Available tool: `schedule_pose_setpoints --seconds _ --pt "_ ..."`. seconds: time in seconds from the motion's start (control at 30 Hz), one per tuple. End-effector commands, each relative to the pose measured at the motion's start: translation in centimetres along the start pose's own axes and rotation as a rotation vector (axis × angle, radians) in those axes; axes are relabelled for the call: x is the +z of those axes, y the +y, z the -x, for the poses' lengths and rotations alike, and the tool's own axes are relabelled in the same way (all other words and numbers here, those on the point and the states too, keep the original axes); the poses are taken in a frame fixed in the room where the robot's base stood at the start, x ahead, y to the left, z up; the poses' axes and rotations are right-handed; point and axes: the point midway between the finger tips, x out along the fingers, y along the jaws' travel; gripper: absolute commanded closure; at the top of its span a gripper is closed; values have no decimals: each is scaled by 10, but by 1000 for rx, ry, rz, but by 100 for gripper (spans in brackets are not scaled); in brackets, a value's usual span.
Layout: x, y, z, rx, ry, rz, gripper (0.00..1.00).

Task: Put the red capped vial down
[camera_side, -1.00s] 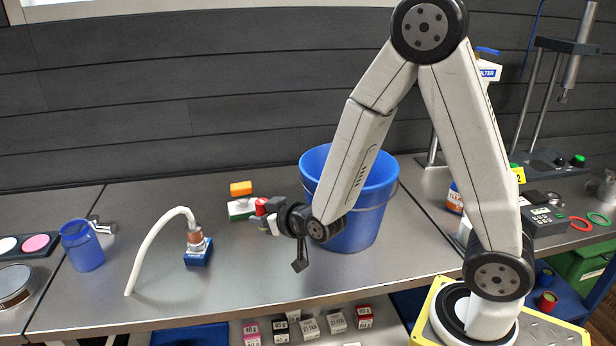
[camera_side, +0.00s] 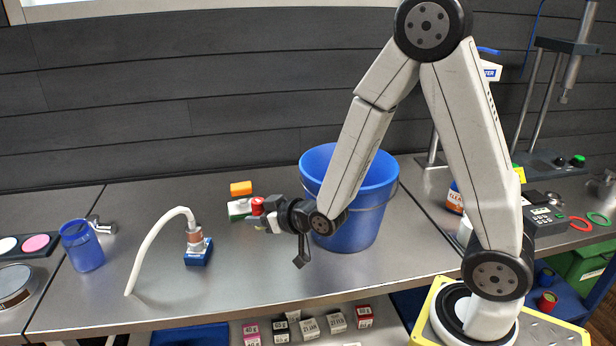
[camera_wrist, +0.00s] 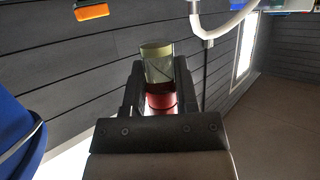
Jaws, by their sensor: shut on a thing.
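The red capped vial (camera_side: 257,206) is in my gripper (camera_side: 266,214), left of the blue bucket in the side view. The gripper is shut on the vial. I cannot tell from the side view how high the vial's bottom is above the metal bench (camera_side: 240,270).
The blue bucket (camera_side: 352,220) is close on the right. A blue block with a white hose (camera_side: 198,251) stands at the left. The bench front is clear.

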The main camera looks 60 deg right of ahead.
Motion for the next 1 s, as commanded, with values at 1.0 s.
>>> schedule_pose_setpoints --seconds 1.0 --pt "30 26 30 461 -1 -189 100"
